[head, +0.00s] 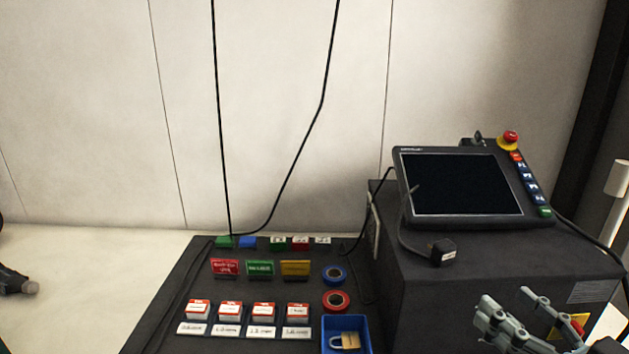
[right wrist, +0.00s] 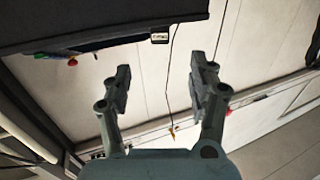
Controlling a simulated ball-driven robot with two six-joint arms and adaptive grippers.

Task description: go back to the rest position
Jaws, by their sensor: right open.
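My right gripper (head: 509,303) is at the lower right in the head view, in front of the dark cabinet. Its two fingers are apart with nothing between them. The right wrist view also shows this gripper (right wrist: 160,80) open and empty, its fingers spread wide. At the left edge of the head view, a small dark part with a grey tip (head: 18,283) shows, seemingly of my left gripper. Most of it is cut off, so its jaws cannot be judged.
A dark cabinet (head: 455,285) carries a tilted screen panel (head: 465,184) with a red emergency button (head: 510,138). Left of it, a dark board (head: 180,300) holds coloured tags, labelled boxes, tape rolls and a blue tray (head: 328,328) with a padlock (head: 345,341). Cables hang behind.

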